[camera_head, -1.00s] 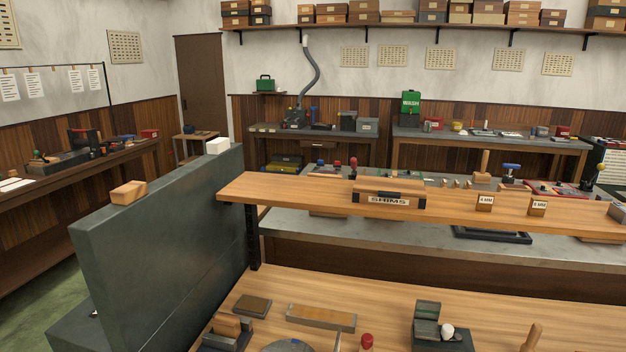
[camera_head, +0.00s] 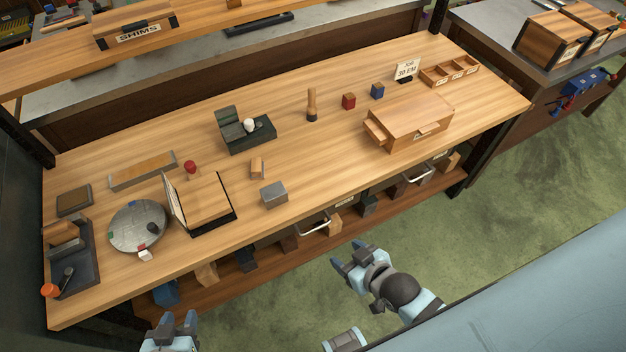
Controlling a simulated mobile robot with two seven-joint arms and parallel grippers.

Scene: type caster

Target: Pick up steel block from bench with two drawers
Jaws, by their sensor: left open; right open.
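A small grey steel block (camera_head: 273,194) sits on the wooden bench top (camera_head: 300,155) near its front edge, right of an open book-like stand. The bench has two metal drawer handles on its front, one (camera_head: 314,227) near the middle and one (camera_head: 418,175) to the right. My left gripper (camera_head: 178,320) is open at the bottom of the view, in front of the bench. My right gripper (camera_head: 349,256) is open and empty in front of the bench, to the right of and below the block. Neither gripper touches the block.
The book-like stand (camera_head: 203,203) and a round grey plate (camera_head: 138,228) lie left of the block. A small wooden piece (camera_head: 257,168) lies just behind it. A wooden box (camera_head: 409,121) stands to the right. Bench top between block and box is clear.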

